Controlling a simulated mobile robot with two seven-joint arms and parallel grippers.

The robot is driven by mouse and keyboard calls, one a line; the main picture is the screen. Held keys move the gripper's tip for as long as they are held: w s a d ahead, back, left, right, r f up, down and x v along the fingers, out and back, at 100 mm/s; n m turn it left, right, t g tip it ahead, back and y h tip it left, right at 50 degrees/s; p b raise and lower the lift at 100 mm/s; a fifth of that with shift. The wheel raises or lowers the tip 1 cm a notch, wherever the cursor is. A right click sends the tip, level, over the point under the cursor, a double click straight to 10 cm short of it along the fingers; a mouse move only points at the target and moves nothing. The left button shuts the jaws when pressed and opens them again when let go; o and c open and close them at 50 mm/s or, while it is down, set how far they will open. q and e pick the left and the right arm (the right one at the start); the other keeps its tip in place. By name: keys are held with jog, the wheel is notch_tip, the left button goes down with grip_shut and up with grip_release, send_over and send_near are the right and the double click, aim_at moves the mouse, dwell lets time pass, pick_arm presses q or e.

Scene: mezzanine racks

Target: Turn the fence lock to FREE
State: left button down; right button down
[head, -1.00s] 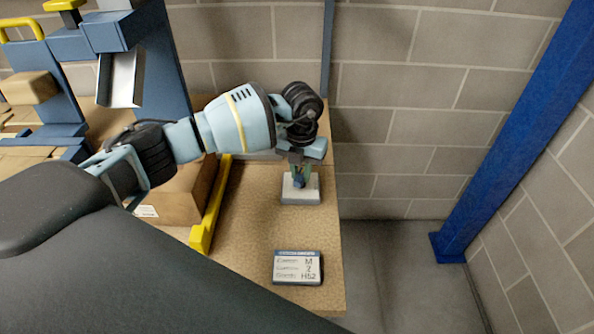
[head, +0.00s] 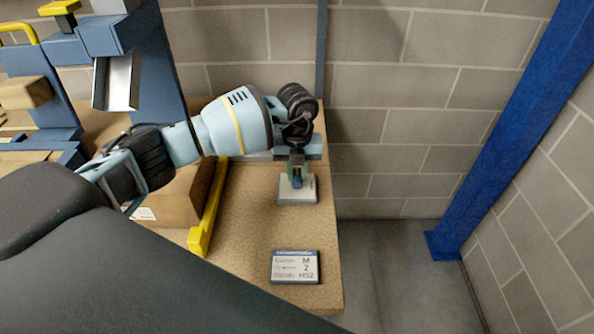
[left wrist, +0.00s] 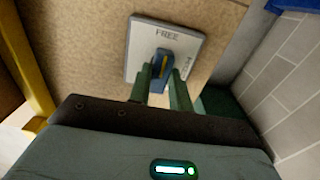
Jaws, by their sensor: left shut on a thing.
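The fence lock is a pale grey plate (head: 298,198) on the tan board, with a blue knob (head: 297,182) standing on it. In the left wrist view the plate (left wrist: 137,48) reads FREE along its far edge, with a second word, partly hidden, at its right side. The knob (left wrist: 162,62) carries a yellow stripe that points roughly toward FREE, slightly slanted. My left gripper (head: 297,174) comes down from above. Its green fingers (left wrist: 163,75) are shut on the knob, one on each side. My right gripper is not in view.
A label card (head: 295,267) lies on the board in front of the lock. A yellow rail (head: 208,215) and a cardboard box (head: 175,200) are to the left. A block wall (head: 400,130) stands behind, and a blue post (head: 500,130) leans at the right.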

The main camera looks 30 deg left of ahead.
aim_at(297, 176)
pick_arm(q)
jog(key=c, duration=1.3)
grip_release()
jog(key=shift+r, duration=3.95)
jog(key=shift+s+f, duration=0.1)
